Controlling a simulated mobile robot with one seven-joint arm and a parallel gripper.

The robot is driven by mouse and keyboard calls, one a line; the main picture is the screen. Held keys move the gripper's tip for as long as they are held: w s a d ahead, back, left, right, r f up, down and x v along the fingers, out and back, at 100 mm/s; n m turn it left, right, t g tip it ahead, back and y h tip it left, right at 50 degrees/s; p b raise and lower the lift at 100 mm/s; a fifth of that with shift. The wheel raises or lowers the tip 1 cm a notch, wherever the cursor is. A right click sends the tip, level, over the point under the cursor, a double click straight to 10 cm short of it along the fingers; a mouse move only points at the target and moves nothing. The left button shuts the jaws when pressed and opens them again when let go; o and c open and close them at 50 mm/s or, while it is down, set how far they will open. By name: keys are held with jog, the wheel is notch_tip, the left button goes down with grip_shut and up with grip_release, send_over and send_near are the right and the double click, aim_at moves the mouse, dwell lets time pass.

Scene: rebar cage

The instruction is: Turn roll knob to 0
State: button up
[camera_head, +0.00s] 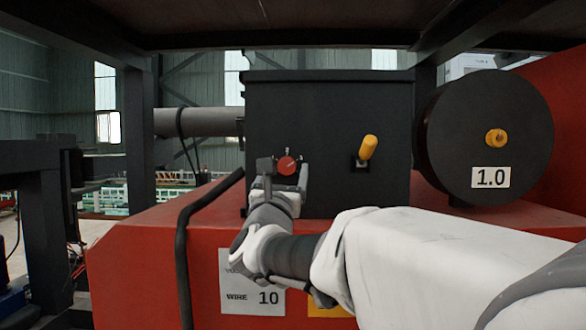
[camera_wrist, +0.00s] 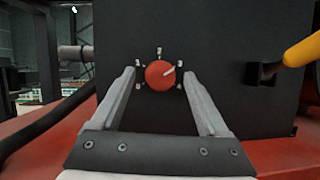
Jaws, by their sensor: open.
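The roll knob (camera_head: 286,165) is a round red dial on the front of a dark box (camera_head: 330,110). In the wrist view the knob (camera_wrist: 160,74) carries a light pointer line aimed to the right and slightly up. Small pale marks stand around it, too small to read. My gripper (camera_head: 282,170) is in front of the box at the knob. In the wrist view my gripper (camera_wrist: 160,80) is open, with one finger on each side of the knob and a gap to it on both sides. I cannot tell how far the fingertips are from the panel.
A yellow-handled lever (camera_head: 368,147) sticks out of the box right of the knob. A black wire roll (camera_head: 485,137) labelled 1.0 stands farther right. A black cable (camera_head: 185,240) runs over the red base (camera_head: 140,265) at left. A grey pipe (camera_head: 205,121) meets the box's left side.

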grip_shut()
dwell(0.3)
jog(key=shift+f+n+b, duration=0.2)
jog(key=shift+n+b, duration=0.1)
jog(key=shift+b, duration=0.55)
